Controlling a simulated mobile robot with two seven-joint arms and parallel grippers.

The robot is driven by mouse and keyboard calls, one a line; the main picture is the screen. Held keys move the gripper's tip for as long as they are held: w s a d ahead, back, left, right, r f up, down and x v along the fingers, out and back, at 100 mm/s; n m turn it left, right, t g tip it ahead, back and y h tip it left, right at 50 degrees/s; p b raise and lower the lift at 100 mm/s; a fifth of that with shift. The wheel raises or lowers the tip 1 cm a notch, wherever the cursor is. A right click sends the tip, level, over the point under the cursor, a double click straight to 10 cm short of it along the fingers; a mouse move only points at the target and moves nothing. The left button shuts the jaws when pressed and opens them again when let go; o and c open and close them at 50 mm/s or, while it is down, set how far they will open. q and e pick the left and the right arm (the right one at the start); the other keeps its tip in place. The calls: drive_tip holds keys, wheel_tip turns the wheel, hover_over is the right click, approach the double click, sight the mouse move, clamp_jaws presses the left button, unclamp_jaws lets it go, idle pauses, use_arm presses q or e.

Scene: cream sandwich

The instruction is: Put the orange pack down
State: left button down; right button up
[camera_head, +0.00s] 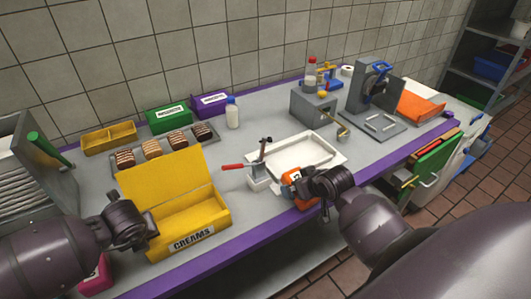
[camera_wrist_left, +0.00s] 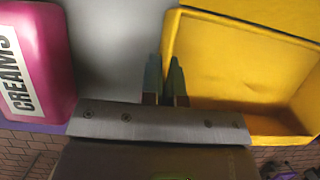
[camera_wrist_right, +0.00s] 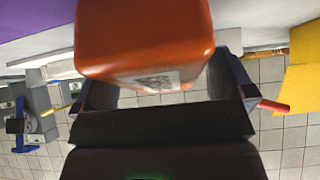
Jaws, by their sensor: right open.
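The orange pack (camera_head: 291,177) is at the counter's front edge, beside the white tray, partly hidden by my right gripper (camera_head: 318,185). In the right wrist view the pack (camera_wrist_right: 145,40) fills the space between the two widely spread fingers of my right gripper (camera_wrist_right: 165,85). A pale label shows on its near face. Whether its underside rests on the counter is hidden.
The open yellow box (camera_head: 188,238) stands left of the white tray (camera_head: 318,148). A red-handled lever tool (camera_head: 258,172) stands close left of the pack. A pink box (camera_wrist_left: 35,65) is beside my left gripper. Grey counter (camera_head: 262,217) shows between the yellow box and pack.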

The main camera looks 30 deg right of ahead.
drive_tip(key=shift+r, duration=0.1)
drive_tip(key=c, duration=1.1)
